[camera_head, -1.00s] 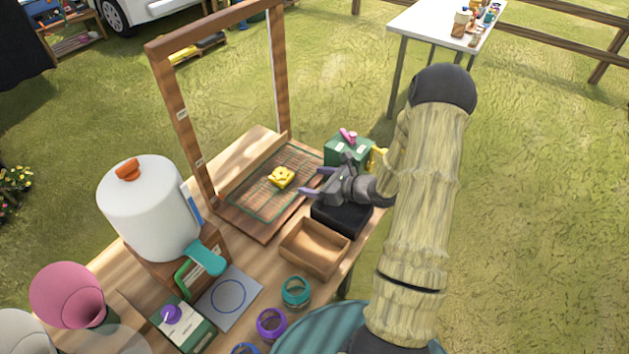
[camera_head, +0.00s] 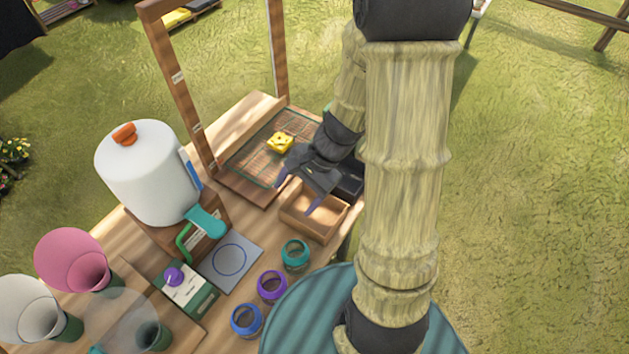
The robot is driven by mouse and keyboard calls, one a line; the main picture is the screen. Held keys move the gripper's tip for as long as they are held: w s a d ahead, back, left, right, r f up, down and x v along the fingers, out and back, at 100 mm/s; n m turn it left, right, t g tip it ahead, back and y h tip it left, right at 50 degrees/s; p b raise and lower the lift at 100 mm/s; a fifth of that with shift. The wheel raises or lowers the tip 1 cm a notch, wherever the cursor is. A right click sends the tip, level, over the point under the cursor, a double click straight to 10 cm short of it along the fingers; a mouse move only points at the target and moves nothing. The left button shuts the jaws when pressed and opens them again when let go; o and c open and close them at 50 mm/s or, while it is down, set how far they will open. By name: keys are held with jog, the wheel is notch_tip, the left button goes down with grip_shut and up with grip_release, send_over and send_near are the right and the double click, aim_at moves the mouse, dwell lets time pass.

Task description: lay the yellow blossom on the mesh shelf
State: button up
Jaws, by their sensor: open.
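The yellow blossom (camera_head: 280,142) lies on the mesh shelf (camera_head: 243,167), a brown-framed flat mesh panel with a green border at the foot of a tall wooden frame. My gripper (camera_head: 297,196) is open and empty. It hangs above the left part of the small wooden tray, in front of and to the lower right of the blossom, apart from it. My arm hides what stands to the right of the shelf.
The small wooden tray (camera_head: 286,221) and a black box (camera_head: 350,180) stand close to my gripper. The tall wooden frame (camera_head: 182,92) rises behind the shelf.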

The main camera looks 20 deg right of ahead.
jog(key=s+d+r+n+t+h, duration=0.2)
jog(key=r+n+h, duration=0.4)
jog(key=n, duration=0.5)
jog(key=shift+s+d+r, duration=0.15)
jog(key=shift+s+d, duration=0.35)
jog(key=shift+s, duration=0.15)
